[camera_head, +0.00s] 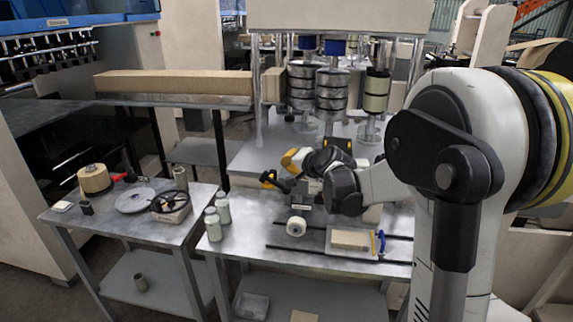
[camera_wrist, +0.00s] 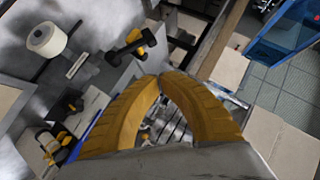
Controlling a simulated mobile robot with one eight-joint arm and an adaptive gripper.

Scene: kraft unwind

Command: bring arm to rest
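My arm reaches in from the right in the head view, bent at the elbow, with its wrist low over the metal bench (camera_head: 240,240). My gripper (camera_head: 291,158) is in the air above the back part of that bench. In the wrist view my gripper's two yellow fingers (camera_wrist: 161,78) meet at their tips, and I see nothing held between them. A black and yellow tool (camera_wrist: 131,46) lies apart from the fingers, up and to the left in the wrist view. My wrist hides part of the bench in the head view.
A side table (camera_head: 115,222) at left carries a kraft roll (camera_head: 94,179) and a handwheel (camera_head: 170,201). A machine with stacked metal rollers (camera_head: 332,95) stands behind.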

